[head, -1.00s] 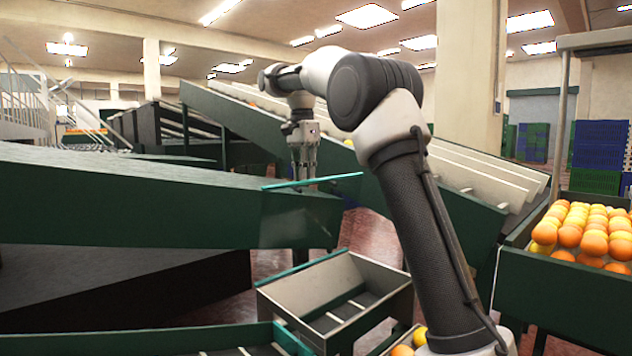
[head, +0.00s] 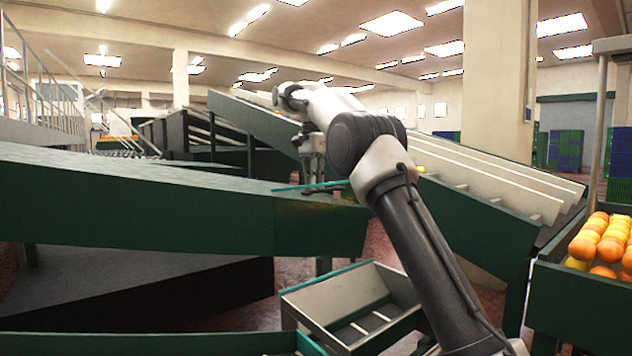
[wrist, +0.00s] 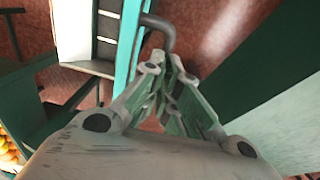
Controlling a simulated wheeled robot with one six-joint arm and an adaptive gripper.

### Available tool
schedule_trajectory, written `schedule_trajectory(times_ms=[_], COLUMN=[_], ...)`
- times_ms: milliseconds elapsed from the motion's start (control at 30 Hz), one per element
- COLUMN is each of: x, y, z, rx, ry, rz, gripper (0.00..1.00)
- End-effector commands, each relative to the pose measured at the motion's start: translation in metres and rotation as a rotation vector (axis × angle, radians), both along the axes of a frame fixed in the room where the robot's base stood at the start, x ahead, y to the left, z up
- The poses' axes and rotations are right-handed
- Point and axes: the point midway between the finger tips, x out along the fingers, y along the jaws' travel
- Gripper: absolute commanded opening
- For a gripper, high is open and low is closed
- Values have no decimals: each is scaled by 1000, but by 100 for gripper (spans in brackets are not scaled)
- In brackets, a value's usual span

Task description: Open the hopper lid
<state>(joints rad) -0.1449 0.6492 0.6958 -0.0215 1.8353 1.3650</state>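The hopper lid is a see-through panel (head: 305,222) with a teal edge bar (head: 300,187), in front of the green chute's end in the head view. In the wrist view a teal strip (wrist: 126,58) runs beside a grey bent handle (wrist: 158,22). My gripper (head: 316,190) points down at the teal bar. In the wrist view my gripper (wrist: 165,66) has its fingertips drawn close together at the handle's end, and they look closed on it. The exact contact is partly hidden by the fingers.
A grey, divided open bin (head: 330,302) with a teal rim stands below the lid. A long green chute (head: 150,215) lies left, with a sloped conveyor (head: 480,180) behind. A green crate of oranges (head: 575,290) stands right. Bare reddish floor shows between them.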

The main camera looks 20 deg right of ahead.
Motion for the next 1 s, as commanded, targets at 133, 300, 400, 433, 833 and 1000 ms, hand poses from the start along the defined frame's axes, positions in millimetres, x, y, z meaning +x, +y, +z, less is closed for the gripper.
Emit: schedule_trajectory(times_ms=[133,300,400,433,833,1000], x=[4,4,4,4,2,-13], y=[5,5,5,5,3,-3], z=[-24,-25,-25,-25,-24,-18], rx=[6,7,7,6,4,4], ry=[40,40,41,40,42,40], rz=[2,3,3,3,1,0], gripper=[12,32,32,32,32,32])
